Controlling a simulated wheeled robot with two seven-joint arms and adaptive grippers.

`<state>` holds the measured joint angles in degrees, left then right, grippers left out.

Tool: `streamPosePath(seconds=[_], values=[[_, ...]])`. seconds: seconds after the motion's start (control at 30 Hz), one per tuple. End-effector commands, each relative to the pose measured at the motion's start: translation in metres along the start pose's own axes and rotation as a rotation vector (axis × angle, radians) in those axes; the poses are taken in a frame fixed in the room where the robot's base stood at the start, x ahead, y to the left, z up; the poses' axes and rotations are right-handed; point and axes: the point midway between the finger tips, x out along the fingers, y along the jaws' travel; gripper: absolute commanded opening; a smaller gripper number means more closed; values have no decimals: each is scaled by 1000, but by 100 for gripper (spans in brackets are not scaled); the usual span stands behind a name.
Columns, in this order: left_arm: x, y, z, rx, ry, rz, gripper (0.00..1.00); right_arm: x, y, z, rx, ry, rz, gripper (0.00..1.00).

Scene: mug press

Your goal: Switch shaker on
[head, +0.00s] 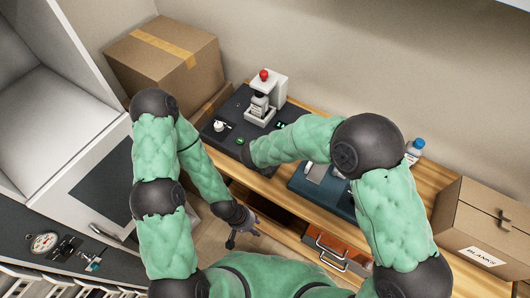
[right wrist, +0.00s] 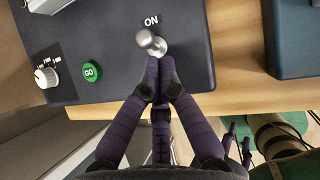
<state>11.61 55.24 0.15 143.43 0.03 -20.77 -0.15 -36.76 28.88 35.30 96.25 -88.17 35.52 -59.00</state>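The shaker is a dark base (head: 221,136) with a white press-like stand (head: 275,92) that has a red knob on top and a bottle (head: 259,106) in it. In the right wrist view its base (right wrist: 105,40) carries a silver toggle lever (right wrist: 151,43) under the word ON, a green GO button (right wrist: 92,71) and a white dial (right wrist: 46,77). My right gripper (right wrist: 153,75) has its fingers together, tips just below the lever; I cannot tell whether they touch it. My right arm hides it in the head view. My left gripper (head: 245,236) hangs empty, fingers apart, in front of the bench.
A large cardboard box (head: 165,58) stands at the back left. A blue device (head: 312,188) sits right of the shaker. A BLANKS box (head: 485,225) and a blue-capped bottle (head: 414,150) are farther right.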

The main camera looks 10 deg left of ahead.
Motion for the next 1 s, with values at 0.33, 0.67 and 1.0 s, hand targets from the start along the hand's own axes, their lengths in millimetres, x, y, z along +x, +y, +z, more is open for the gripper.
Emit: streamPosePath(seconds=[0.33,0.67,1.0], values=[[-11,4,0,0,1,0,40,-13,1,8,0,-1,0,0],[-11,4,0,0,1,0,40,-12,1,8,0,-1,0,0],[-25,9,1,0,0,0,40,-30,4,15,1,-2,-1,0]])
